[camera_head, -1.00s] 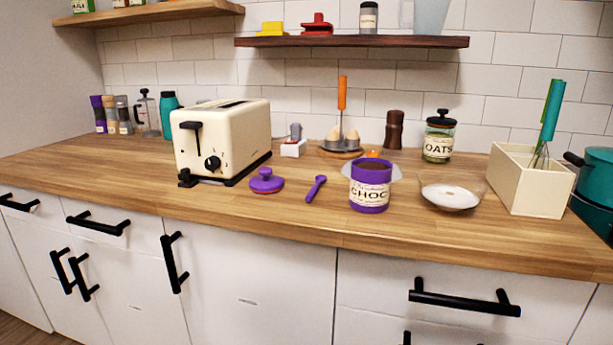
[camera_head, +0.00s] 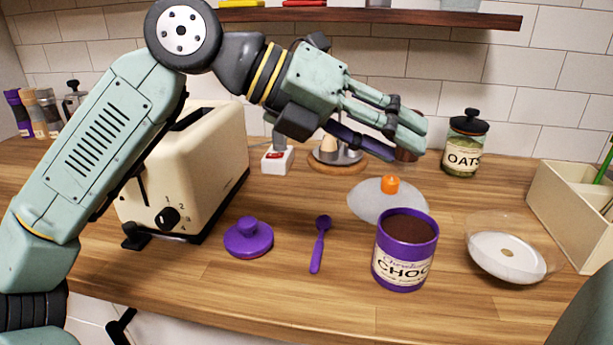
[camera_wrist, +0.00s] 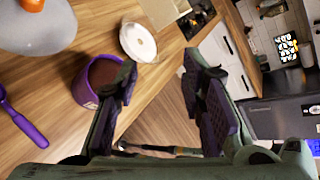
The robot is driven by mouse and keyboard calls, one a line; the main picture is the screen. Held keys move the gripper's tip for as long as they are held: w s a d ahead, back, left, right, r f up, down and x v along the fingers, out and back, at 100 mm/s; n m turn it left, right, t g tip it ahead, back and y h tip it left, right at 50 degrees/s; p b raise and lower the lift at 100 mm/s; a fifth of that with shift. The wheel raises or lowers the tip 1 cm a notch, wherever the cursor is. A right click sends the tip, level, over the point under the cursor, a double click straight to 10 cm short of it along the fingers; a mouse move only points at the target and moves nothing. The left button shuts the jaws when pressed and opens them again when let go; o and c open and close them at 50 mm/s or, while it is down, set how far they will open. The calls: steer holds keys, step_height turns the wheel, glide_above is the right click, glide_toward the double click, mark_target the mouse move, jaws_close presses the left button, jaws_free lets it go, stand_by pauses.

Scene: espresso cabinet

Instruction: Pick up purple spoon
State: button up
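The purple spoon (camera_head: 320,244) lies flat on the wooden counter, between the purple lid and the purple CHOC jar in the head view. In the wrist view the spoon (camera_wrist: 24,122) shows at the left edge, partly cut off. My gripper (camera_head: 412,137) is above the counter, beyond and to the right of the spoon, touching nothing that I can see. In the wrist view its two fingers (camera_wrist: 160,95) stand wide apart with nothing between them.
The purple jar (camera_head: 404,252) stands right of the spoon and the purple lid (camera_head: 248,238) lies left. A grey lid with an orange knob (camera_head: 388,198) lies behind the jar. A glass bowl (camera_head: 508,254) is at right. The toaster (camera_head: 218,160) stands behind at left.

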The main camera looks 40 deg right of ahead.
steer(key=w+d+f+n+t+y+p, duration=0.1)
steer(key=w+d+f+n+t+y, duration=0.15)
steer(key=w+f+t+y, duration=0.3)
steer(key=n+t+y+p, duration=0.2)
steer(key=n+y, duration=0.1)
steer(key=y, duration=0.2)
glide_above(319, 240)
steer(key=shift+h, duration=0.25)
step_height(319, 240, down, 8)
steer(key=shift+w+f, duration=0.1)
steer(key=shift+w, duration=0.05)
steer(key=shift+s+f+p, duration=0.2)
steer(key=shift+f+p, duration=0.5)
steer(key=shift+f, duration=2.4)
steer(key=shift+c, duration=0.2)
jaws_close()
